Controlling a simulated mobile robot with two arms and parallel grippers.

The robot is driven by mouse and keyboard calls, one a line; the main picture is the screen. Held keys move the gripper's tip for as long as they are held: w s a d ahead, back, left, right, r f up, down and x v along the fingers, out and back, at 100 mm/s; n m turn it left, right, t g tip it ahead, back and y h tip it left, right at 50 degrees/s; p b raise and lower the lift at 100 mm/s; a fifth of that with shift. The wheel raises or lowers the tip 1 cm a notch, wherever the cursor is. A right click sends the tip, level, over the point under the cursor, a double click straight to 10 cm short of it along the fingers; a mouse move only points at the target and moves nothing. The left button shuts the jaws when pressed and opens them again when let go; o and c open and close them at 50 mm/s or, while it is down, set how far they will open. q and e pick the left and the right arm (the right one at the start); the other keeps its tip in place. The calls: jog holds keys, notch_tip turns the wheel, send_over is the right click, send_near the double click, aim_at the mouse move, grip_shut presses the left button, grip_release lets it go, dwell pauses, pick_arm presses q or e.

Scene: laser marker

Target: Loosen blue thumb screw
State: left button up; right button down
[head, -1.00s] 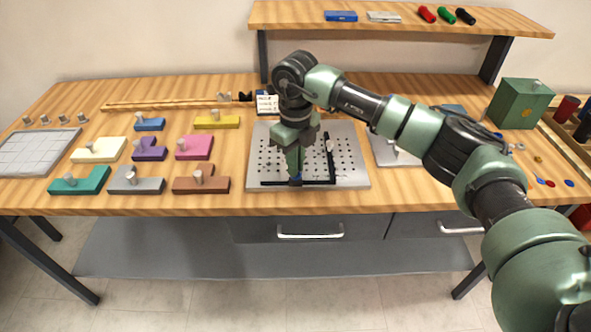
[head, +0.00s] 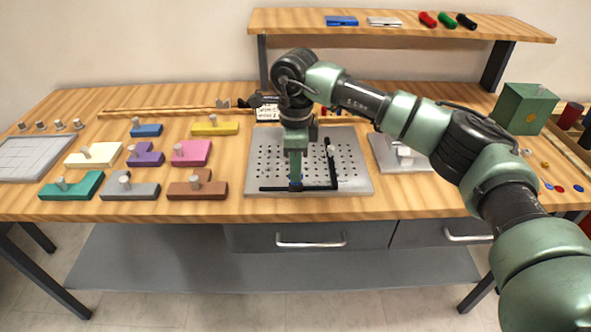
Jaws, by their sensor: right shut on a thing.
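My right gripper (head: 296,184) points straight down over the front of the perforated metal plate (head: 355,184). Its fingers are shut on a small blue thumb screw (head: 291,180), of which only a sliver shows beside the fingertips. The screw sits at the black L-shaped fence (head: 333,168) on the plate, along its front bar. The fingers hide most of the screw. My left gripper is not in view.
Colored blocks with pegs, such as a pink one (head: 192,153) and a teal one (head: 72,185), stand left of the plate. A second metal plate (head: 404,163) lies to the right. A green box (head: 523,108) stands at the back right. A shelf (head: 400,28) spans the back.

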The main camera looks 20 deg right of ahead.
jog(key=shift+r, duration=0.15)
dwell(0.4)
jog(key=c, duration=1.6)
grip_release()
jog(key=shift+o, duration=0.2)
notch_tip(320, 180, up, 8)
jog(key=shift+f+b, duration=0.15)
jog(key=shift+b, duration=0.3)
jog(key=shift+f, duration=0.1)
